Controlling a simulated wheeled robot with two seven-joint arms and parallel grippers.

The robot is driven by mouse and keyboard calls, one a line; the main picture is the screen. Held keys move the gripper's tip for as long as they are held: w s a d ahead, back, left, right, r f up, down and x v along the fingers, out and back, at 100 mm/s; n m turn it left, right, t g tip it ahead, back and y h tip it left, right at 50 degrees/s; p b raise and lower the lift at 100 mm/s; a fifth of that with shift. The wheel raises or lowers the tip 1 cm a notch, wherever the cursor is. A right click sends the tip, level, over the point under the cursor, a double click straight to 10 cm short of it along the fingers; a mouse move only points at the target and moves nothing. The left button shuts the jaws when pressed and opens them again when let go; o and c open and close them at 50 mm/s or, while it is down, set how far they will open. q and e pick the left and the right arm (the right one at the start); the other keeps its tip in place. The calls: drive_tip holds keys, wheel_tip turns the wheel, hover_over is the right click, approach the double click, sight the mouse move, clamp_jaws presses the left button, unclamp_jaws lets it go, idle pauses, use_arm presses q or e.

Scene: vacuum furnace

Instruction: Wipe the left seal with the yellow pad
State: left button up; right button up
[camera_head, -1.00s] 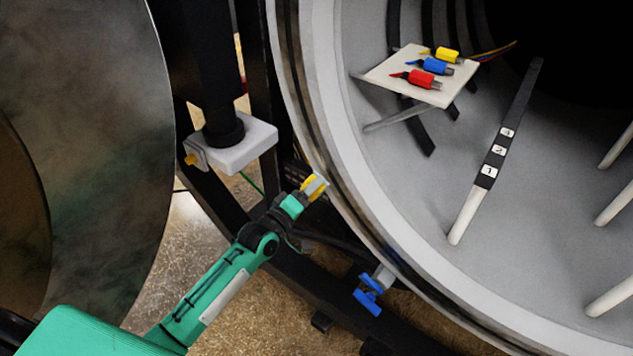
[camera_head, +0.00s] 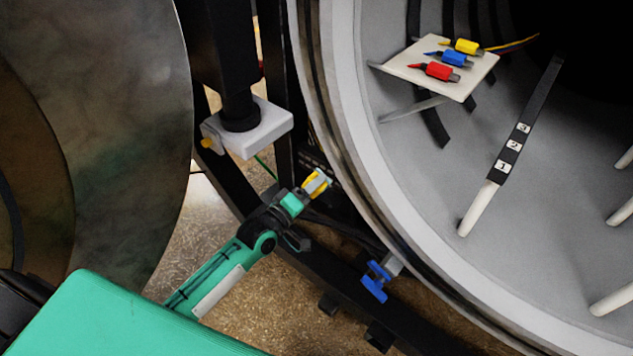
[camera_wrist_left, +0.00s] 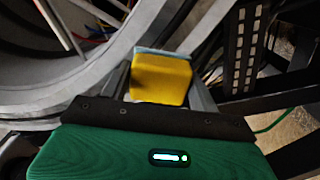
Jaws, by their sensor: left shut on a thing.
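My left gripper (camera_head: 308,188) is shut on the yellow pad (camera_head: 317,183), which has a pale face on its outer side. The pad also shows large between the fingers in the left wrist view (camera_wrist_left: 160,79). The furnace's round opening has a grey rim with a dark band, which looks like the left seal (camera_head: 318,85), along its left side. The pad is just outside the left part of this rim. A gap seems to show between them, but I cannot tell its depth. My right gripper is not in view.
Inside the chamber, a white plate (camera_head: 408,66) holds yellow, blue and red connectors. A numbered dark bar (camera_head: 514,140) and pale rods are farther right. A blue-handled clamp (camera_head: 375,281) sits below the rim. A white block (camera_head: 262,131) and the large round door (camera_head: 120,120) are at left.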

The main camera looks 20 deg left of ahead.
sight(342, 162)
use_arm(q)
drive_tip(key=shift+w, duration=0.1)
idle(0.4)
drive_tip(key=shift+b+x, duration=0.55)
drive_tip(key=shift+x, duration=2.8)
drive_tip(key=shift+b+x, duration=0.3)
drive_tip(key=shift+x, duration=0.8)
